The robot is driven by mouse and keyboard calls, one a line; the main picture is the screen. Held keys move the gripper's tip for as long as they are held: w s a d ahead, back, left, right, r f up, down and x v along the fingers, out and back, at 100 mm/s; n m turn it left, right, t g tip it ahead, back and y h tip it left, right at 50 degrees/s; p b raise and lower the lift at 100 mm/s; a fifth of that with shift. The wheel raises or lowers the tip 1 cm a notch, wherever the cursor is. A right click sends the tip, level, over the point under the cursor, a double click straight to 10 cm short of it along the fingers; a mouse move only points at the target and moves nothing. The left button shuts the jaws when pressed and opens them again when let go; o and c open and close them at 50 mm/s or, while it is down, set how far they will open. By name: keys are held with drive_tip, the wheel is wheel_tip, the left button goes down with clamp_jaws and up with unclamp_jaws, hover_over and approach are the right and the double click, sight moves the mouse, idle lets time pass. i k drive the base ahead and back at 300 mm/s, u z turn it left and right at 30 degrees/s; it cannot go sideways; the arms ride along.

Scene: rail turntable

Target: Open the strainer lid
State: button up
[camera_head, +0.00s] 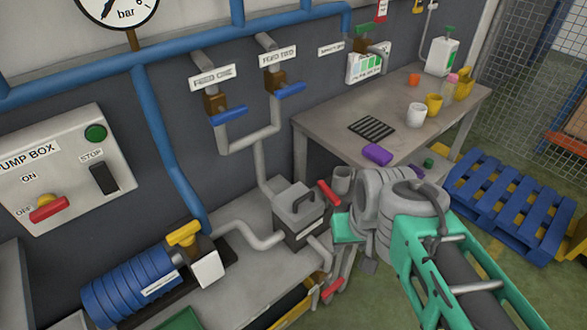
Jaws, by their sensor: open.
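The strainer (300,222) is a grey box set in the pipe run on the low bench. My gripper (347,228) is just right of the strainer, apart from the lid and partly hidden by my wrist. It is open, with nothing visible held. The fingertips are hard to make out.
Red handles (328,192) stand close to the strainer's right side. Pipes with blue levers (291,90) rise behind. A table (330,125) with cups and a blue pallet (510,200) are at right.

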sight(297, 207)
drive_tip(key=k, duration=0.5)
drive_tip(key=z, duration=0.75)
drive_tip(key=i, duration=0.8)
drive_tip(key=u, duration=1.35)
